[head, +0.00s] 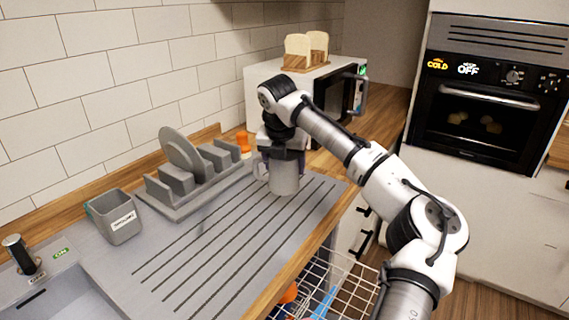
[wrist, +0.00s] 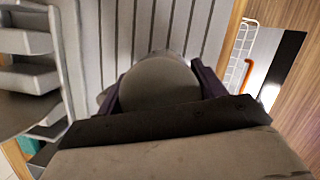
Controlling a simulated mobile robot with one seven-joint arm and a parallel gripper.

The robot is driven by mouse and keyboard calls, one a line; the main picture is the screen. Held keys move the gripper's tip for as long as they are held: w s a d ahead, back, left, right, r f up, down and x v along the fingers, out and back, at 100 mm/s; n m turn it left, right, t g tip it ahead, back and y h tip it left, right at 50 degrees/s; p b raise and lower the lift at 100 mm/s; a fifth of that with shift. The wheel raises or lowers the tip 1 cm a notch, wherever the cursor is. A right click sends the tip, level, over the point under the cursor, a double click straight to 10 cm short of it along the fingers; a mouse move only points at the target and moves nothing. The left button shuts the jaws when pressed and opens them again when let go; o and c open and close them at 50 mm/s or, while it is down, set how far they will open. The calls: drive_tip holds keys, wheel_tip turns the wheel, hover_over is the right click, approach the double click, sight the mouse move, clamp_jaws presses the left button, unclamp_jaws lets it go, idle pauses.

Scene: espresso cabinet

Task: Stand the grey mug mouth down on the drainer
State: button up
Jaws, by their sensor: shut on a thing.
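The grey mug (head: 284,181) is held in my gripper (head: 283,160) over the far end of the grooved grey drainer (head: 215,240). Its handle points left in the head view. In the wrist view the mug (wrist: 160,84) shows a smooth, closed round face towards the camera, so its base is up and its mouth is down. The dark fingers lie on either side of it, shut on it. The mug's lower rim is at or just above the drainer; I cannot tell whether it touches.
A grey dish rack (head: 190,185) with a plate (head: 181,156) stands left of the mug. A grey labelled caddy (head: 116,217) is near the sink. An orange item (head: 243,141) and a microwave (head: 262,92) stand behind. An open wire basket (head: 345,285) is below the front edge. The near drainer is clear.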

drive_tip(key=shift+f+b, duration=0.9)
drive_tip(key=shift+f, duration=2.25)
drive_tip(key=shift+f, duration=0.35)
drive_tip(key=o, duration=1.2)
drive_tip(key=shift+o, duration=0.2)
drive_tip(key=shift+f, duration=0.1)
drive_tip(key=b+v, duration=0.1)
drive_tip(key=v, duration=1.3)
drive_tip(key=shift+f, duration=0.1)
